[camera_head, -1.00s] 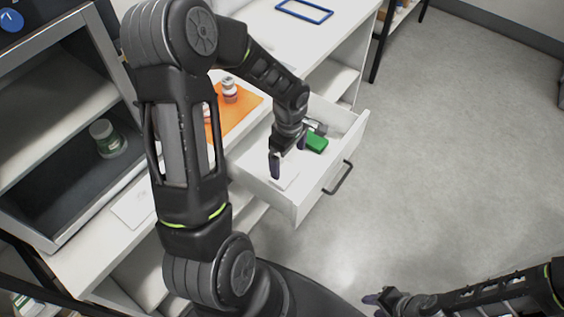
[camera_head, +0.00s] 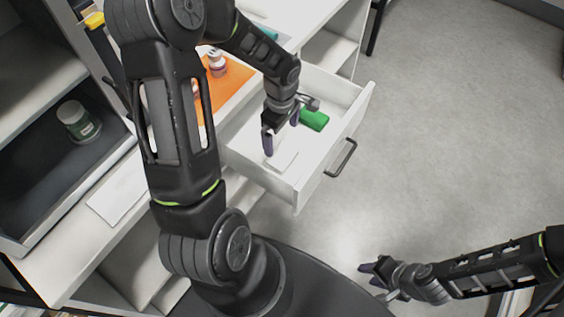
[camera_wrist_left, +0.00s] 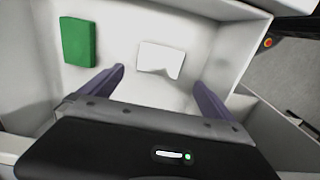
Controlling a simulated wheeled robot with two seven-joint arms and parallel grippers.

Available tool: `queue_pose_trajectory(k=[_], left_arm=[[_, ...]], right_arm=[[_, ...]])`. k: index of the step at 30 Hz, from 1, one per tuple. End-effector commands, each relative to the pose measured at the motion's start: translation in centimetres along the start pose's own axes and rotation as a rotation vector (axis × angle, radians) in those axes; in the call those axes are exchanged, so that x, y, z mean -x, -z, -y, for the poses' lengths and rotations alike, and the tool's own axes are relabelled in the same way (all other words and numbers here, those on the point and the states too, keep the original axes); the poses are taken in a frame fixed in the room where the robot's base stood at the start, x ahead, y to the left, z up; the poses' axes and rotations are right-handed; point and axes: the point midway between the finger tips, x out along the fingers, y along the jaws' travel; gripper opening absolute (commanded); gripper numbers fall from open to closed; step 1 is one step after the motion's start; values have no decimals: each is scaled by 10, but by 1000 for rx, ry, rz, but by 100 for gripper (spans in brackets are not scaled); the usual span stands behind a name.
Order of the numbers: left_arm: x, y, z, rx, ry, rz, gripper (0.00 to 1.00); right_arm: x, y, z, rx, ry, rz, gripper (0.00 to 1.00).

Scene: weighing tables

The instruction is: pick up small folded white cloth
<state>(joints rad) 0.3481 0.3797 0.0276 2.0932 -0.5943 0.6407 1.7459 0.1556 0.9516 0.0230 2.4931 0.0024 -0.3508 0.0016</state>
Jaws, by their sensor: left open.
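The small folded white cloth (camera_head: 283,161) lies flat on the floor of the open white drawer (camera_head: 318,171). In the left wrist view the cloth (camera_wrist_left: 160,59) is a pale patch just beyond and between the fingertips. My left gripper (camera_head: 281,136) points down into the drawer over the cloth. Its two fingers (camera_wrist_left: 159,80) are spread apart with nothing between them, and I see no contact with the cloth. My right gripper (camera_head: 371,276) is at the lower right, away from the drawer; its jaw gap is unclear.
A green object (camera_head: 314,119) lies in the drawer beside the cloth; it also shows in the left wrist view (camera_wrist_left: 78,42). Drawer walls surround the gripper closely. An orange mat (camera_head: 236,82) with a bottle (camera_head: 217,64) is on the counter behind. A jar (camera_head: 77,120) stands at left.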

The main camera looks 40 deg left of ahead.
Motion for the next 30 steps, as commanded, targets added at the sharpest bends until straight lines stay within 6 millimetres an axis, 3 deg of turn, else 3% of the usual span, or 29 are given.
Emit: queue_pose_trajectory(k=[1,3,14,23,30], left_arm=[[-14,0,0,0,0,0,100],[-21,0,0,0,0,0,100],[-19,0,0,0,0,0,100],[-44,0,0,0,2,1,100],[-45,0,0,0,-1,0,100]], right_arm=[[-12,0,-4,1,2,-2,36],[-19,1,-5,3,5,-4,36],[-16,2,-4,4,6,-6,36],[-15,2,-4,4,5,-5,36],[-15,1,-4,4,5,-5,36]])
